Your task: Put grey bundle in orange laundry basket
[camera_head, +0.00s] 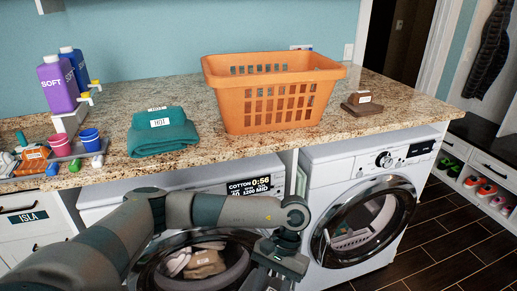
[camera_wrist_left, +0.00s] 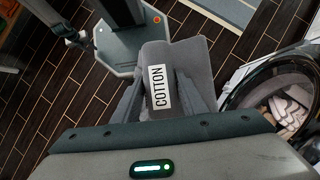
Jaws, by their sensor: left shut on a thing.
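The grey bundle (camera_wrist_left: 188,62) with a white COTTON label is between the fingers of my left gripper (camera_wrist_left: 168,95) in the left wrist view. The gripper is shut on it, above the dark floor. In the head view my left gripper (camera_head: 282,258) is low in front of the machines, and the bundle is hidden there. The orange laundry basket (camera_head: 270,92) stands upright on the granite counter, above and behind the gripper. Its slotted sides show nothing clear inside. My right gripper is in neither view.
A folded teal bundle (camera_head: 163,133) labelled HOT lies on the counter left of the basket. A small brown item (camera_head: 362,103) lies to its right. Bottles (camera_head: 58,86) and cups stand at the far left. Two front-loading machines (camera_head: 362,215) sit under the counter edge.

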